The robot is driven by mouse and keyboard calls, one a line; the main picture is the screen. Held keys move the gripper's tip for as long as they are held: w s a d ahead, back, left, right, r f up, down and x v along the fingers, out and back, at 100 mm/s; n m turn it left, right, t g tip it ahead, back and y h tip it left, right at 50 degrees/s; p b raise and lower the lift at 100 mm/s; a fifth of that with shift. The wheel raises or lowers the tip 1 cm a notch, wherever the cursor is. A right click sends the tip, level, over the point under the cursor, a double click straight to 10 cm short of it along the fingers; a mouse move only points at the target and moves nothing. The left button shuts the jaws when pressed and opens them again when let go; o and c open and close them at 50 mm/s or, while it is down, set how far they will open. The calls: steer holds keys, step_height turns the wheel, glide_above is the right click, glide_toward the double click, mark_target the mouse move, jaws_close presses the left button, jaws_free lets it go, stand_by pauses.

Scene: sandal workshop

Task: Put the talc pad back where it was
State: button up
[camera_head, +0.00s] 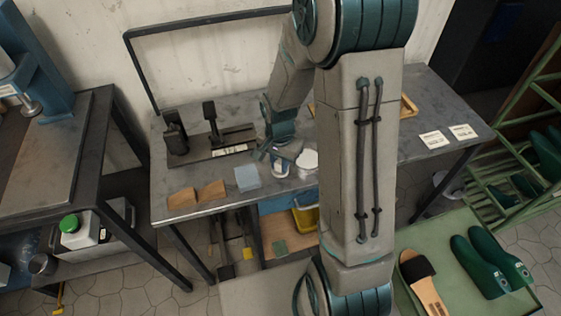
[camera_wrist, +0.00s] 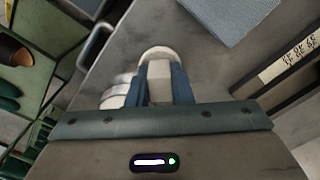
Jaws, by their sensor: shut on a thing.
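My gripper (camera_head: 281,166) is low over the workbench (camera_head: 205,174), its blue fingers pointing down. In the wrist view my gripper (camera_wrist: 166,84) is shut on a pale block-like part of a whitish thing with a rounded edge, which I take for the talc pad (camera_wrist: 158,53). In the head view only a little of the pad (camera_head: 280,174) shows between the fingers. I cannot tell whether it touches the bench. A white round container (camera_head: 307,159) stands close to its right; it also shows left of the fingers in the wrist view (camera_wrist: 117,92).
White cards (camera_head: 447,137) lie at right. My arm hides the bench's middle right.

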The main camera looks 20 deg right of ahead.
mark_target(280, 161)
steer(key=shift+f, duration=0.1)
steer(key=o, duration=0.5)
steer(key=shift+f, duration=0.1)
steer(key=shift+c, duration=0.2)
steer(key=o, duration=0.4)
step_height(280, 161, up, 12)
steer(key=p, duration=0.1)
steer(key=s+r+n+t, duration=0.1)
steer(key=s+r+n, duration=0.1)
steer(key=s+n, duration=0.1)
steer(key=s+r+n, duration=0.3)
steer(key=s, duration=0.3)
steer(key=s+r+n+t, duration=0.1)
steer(key=s+r+n, duration=0.1)
steer(key=s+r, duration=0.1)
steer(key=shift+s+r+n+t, duration=0.15)
steer(key=shift+s+n+t, duration=0.2)
steer(key=shift+s, duration=0.5)
